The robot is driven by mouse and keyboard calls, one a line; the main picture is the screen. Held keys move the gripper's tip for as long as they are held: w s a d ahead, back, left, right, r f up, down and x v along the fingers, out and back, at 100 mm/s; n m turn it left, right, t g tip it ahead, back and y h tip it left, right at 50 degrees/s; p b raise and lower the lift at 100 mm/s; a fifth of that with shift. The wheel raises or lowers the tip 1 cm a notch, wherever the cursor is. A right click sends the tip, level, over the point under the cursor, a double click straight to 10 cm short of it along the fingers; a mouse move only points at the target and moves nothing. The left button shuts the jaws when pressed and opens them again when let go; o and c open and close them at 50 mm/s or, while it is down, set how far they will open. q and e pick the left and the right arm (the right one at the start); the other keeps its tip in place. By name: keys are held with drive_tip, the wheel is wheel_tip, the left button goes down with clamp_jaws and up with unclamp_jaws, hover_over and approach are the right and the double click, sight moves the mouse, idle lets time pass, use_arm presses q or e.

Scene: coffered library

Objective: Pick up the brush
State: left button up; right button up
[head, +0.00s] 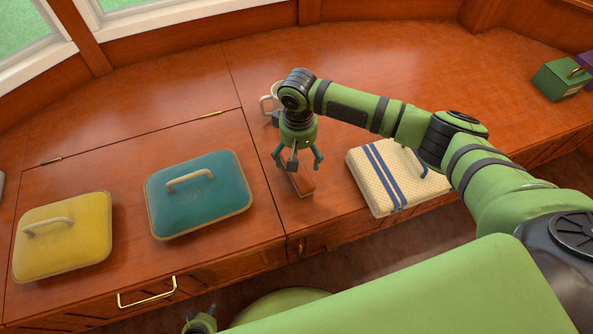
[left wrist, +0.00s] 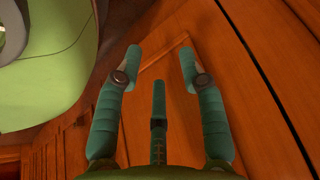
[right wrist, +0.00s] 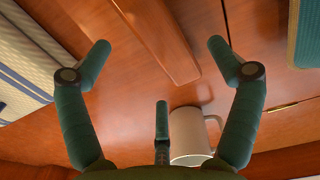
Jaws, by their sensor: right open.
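The brush, a long reddish-brown wooden block (head: 300,186), lies on the wooden counter below my right gripper (head: 298,158). In the right wrist view the brush (right wrist: 160,40) runs from the top edge to the middle, between the spread fingertips of my right gripper (right wrist: 160,44). The right gripper is open and empty, pointing down above the brush. Bristles are not visible. My left gripper (left wrist: 164,62) is open and empty in the left wrist view, facing wooden panels. Only a part of it shows at the bottom edge of the head view.
A pale mug (head: 268,103) stands just behind the right gripper. A cream striped handled case (head: 400,190) lies close to the right. Teal (head: 205,212) and yellow (head: 62,250) handled cases lie left. A green box (head: 558,82) stands far right. The back counter is clear.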

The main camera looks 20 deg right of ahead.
sight(300, 166)
drive_tip(key=shift+s+d+f+b, duration=0.1)
drive_tip(key=shift+f+b, duration=0.15)
drive_tip(key=shift+f, duration=1.1)
drive_tip(key=shift+s+d+f+b, duration=0.1)
drive_tip(key=shift+f+b, duration=0.15)
drive_tip(key=shift+f, duration=1.1)
use_arm(q)
drive_tip(key=shift+w+d, duration=0.1)
drive_tip(key=shift+w, duration=0.9)
use_arm(e)
drive_tip(key=c, duration=1.3)
